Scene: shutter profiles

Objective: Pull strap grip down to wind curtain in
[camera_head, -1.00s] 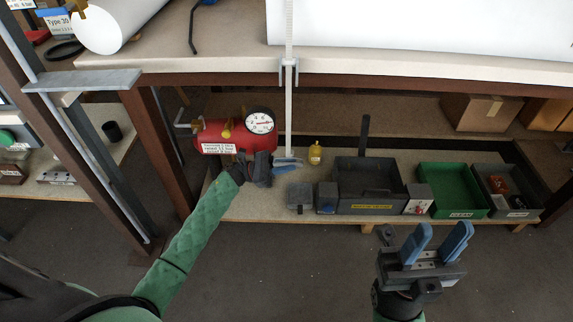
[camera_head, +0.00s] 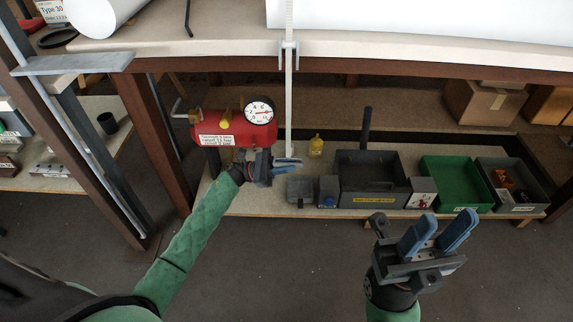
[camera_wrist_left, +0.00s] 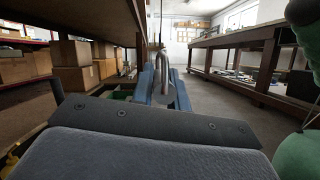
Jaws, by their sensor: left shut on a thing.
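A pale strap (camera_head: 289,100) hangs straight down from the bench edge, through a metal guide (camera_head: 288,54). The strap's grip sits at its lower end, at the fingers of my left gripper (camera_head: 287,164). In the left wrist view a curved metal grip (camera_wrist_left: 163,70) stands between the blue fingers of my left gripper (camera_wrist_left: 160,88), which are shut on it. The white curtain roll (camera_head: 420,20) lies on the bench top. My right gripper (camera_head: 438,232) is open and empty at the lower right, in front of the low shelf and away from the strap.
A red tank (camera_head: 222,127) with a round gauge (camera_head: 259,111) stands close left of the strap. A yellow bottle (camera_head: 316,148), a dark toolbox (camera_head: 372,187) and a green bin (camera_head: 450,182) stand right of it on the low shelf. The floor in front is clear.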

